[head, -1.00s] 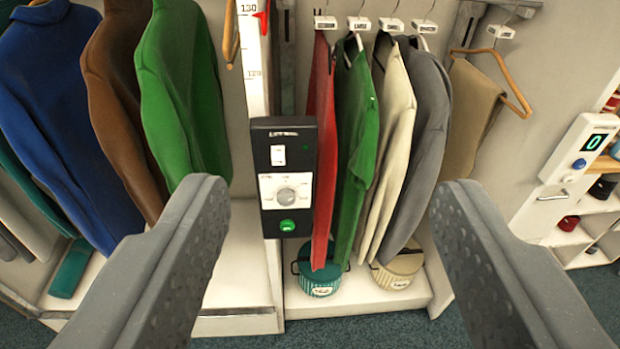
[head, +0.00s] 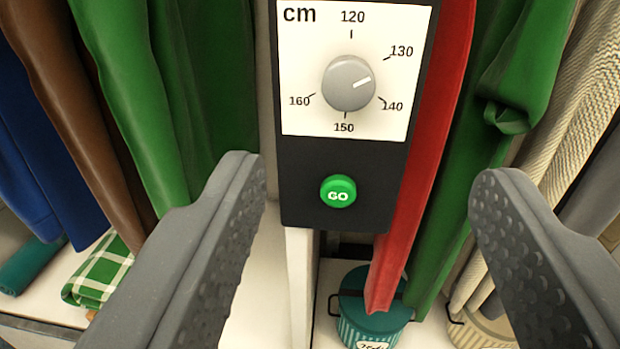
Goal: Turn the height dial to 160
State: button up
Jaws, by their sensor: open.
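The height dial (head: 340,92) is a grey round knob on a white plate (head: 300,60) marked "cm", with 120, 130, 140, 150 and 160 around it. Its white mark points right and slightly up, between 130 and 140. The plate is on a black panel (head: 300,190), with a green GO button (head: 338,191) below the dial. My gripper (head: 367,178) is open and empty. Its fingers are wide apart, one on each side of the panel, with the tips lower in the picture than the dial. Neither finger touches the dial.
A red garment (head: 430,130) hangs close against the panel's right side, with a green one (head: 475,160) beyond it. Green and brown garments (head: 105,100) hang to the left. A teal pot (head: 370,310) stands below, and a green checked cloth (head: 98,275) lies at lower left.

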notch_tip(320, 180, down, 2)
jog(key=b, duration=0.2)
send_near(348, 94)
jog(key=shift+w, duration=1.35)
jog(key=shift+w+r, duration=0.1)
jog(key=shift+w, duration=1.25)
jog(key=shift+w+a, duration=0.1)
jog(key=shift+w, duration=1.2)
jog(key=shift+w+d, duration=0.2)
